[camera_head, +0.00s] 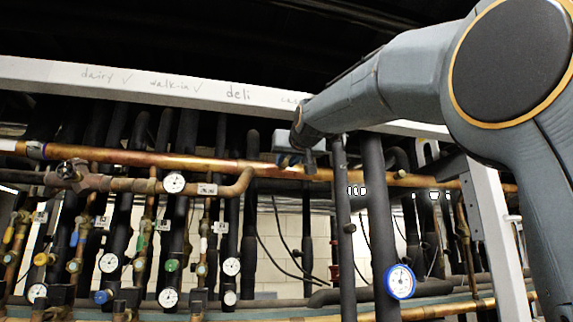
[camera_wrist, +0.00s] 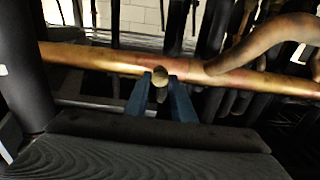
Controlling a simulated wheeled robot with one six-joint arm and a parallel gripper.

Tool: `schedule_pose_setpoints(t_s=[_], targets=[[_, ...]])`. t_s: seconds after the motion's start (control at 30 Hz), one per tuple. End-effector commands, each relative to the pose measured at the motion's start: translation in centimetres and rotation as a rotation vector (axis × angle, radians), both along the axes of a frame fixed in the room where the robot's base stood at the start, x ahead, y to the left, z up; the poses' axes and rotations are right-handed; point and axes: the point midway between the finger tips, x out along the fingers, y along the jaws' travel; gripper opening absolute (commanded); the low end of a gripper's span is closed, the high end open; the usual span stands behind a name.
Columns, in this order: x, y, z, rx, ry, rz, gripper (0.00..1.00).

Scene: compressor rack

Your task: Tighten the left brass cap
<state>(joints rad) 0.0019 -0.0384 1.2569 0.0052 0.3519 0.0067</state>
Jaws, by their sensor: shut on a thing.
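A small round brass cap (camera_wrist: 159,75) shows in the wrist view, at the copper pipe (camera_wrist: 110,62). The two blue fingers of my gripper (camera_wrist: 160,82) stand on either side of the cap and are shut on it. In the head view my gripper (camera_head: 297,163) reaches down to the long copper pipe (camera_head: 215,163) near the middle of the picture. The cap in the fingers is hidden there. A small brass-coloured bump (camera_head: 402,173) sits on the same pipe further right; I cannot tell whether it is another cap.
A white beam (camera_head: 210,90) with handwritten labels runs above the pipe. Dark insulated pipes (camera_head: 374,200) stand close around my gripper. A blue-rimmed gauge (camera_head: 400,281) is at lower right. Several gauges and valves fill the left. A curved copper elbow (camera_wrist: 265,40) is beside the cap.

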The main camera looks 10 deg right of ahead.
Motion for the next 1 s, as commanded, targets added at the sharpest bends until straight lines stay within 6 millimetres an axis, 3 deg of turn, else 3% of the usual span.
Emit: schedule_pose_setpoints(t_s=[0.4, 0.93, 0.97, 1.0], targets=[[0.04, -0.01, -0.08, 0.201, 0.001, 0.000, 0.00], [0.02, -0.01, -0.05, 0.230, 0.001, 0.000, 0.00], [0.02, -0.01, -0.05, 0.230, 0.001, 0.000, 0.26], [0.02, -0.01, -0.05, 0.230, 0.001, 0.000, 0.32]])
